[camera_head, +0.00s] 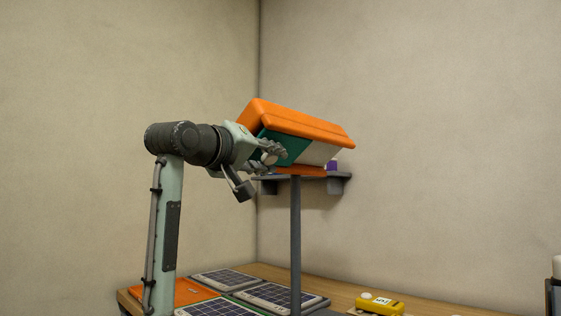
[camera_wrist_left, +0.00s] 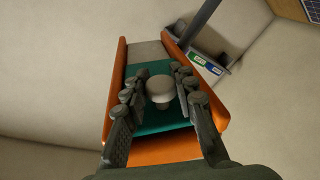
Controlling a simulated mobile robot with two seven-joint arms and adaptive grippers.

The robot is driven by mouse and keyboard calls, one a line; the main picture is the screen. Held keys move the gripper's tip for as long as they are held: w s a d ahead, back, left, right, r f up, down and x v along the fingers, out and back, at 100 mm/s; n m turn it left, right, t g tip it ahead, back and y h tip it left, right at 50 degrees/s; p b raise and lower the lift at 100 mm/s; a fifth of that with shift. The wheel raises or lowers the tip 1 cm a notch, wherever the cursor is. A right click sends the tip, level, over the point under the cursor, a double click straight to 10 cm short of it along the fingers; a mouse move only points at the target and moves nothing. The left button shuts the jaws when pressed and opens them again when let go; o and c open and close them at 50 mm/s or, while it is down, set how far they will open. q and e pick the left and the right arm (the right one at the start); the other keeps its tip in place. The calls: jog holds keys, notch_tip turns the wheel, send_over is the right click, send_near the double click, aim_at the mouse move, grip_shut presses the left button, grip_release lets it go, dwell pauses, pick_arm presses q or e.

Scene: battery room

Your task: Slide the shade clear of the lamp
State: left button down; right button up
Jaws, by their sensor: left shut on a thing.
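The lamp is an orange housing (camera_head: 300,122) that sits tilted on a dark grey post (camera_head: 295,235). Between its orange edges lies a teal panel (camera_head: 296,147), which looks like the shade, with a pale grey face (camera_head: 320,153) beside it. In the left wrist view the teal panel (camera_wrist_left: 147,73) carries a pale round knob (camera_wrist_left: 160,90). The pale face (camera_wrist_left: 146,50) shows beyond its far edge. My left gripper (camera_head: 271,152) is at the left end of the panel, its fingers shut on the knob from both sides. My right gripper is in neither view.
A dark wall shelf (camera_head: 339,186) with a purple item (camera_head: 332,166) is behind the lamp. Below, a wooden table (camera_head: 340,290) holds several solar panels (camera_head: 228,279) and a yellow device (camera_head: 379,304) marked 5. The air right of the lamp is clear.

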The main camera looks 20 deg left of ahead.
pick_arm(q)
jog(key=shift+s+f, duration=0.1)
jog(key=shift+f, duration=0.05)
jog(key=c, duration=1.6)
grip_release()
jog(key=shift+c, duration=0.2)
jog(key=o, duration=0.4)
jog(key=shift+s+a, duration=0.25)
jog(key=shift+o, duration=0.2)
jog(key=shift+d, duration=0.1)
jog(key=s+a, duration=0.1)
jog(key=s, duration=1)
jog(key=shift+s+a, duration=0.3)
jog(key=shift+s, duration=0.1)
